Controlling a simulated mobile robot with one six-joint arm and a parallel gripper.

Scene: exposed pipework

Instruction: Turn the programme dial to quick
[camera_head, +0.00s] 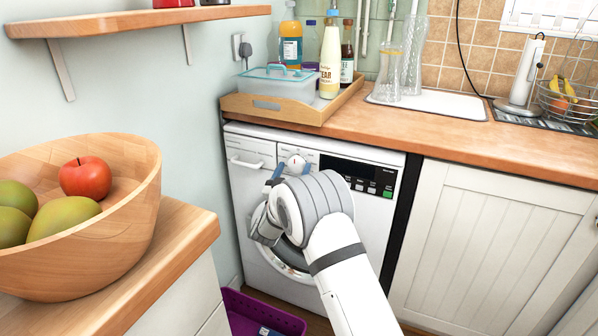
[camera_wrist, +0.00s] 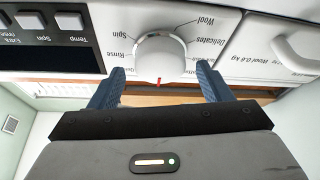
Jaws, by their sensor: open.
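The programme dial (camera_head: 294,162) is a round white knob with a red mark on the washing machine's (camera_head: 238,190) front panel. In the wrist view the dial (camera_wrist: 160,58) appears upside down. Its red mark points to the bottom of that picture. In the head view my gripper (camera_head: 290,173) is just in front of the dial.
The display with buttons (camera_head: 360,178) is right of the dial, and the drawer handle (camera_head: 246,162) is left. A worktop (camera_head: 440,131) with a wooden tray (camera_head: 262,116) overhangs the machine. A fruit bowl (camera_head: 110,235) stands front left. A purple crate (camera_head: 265,311) is below.

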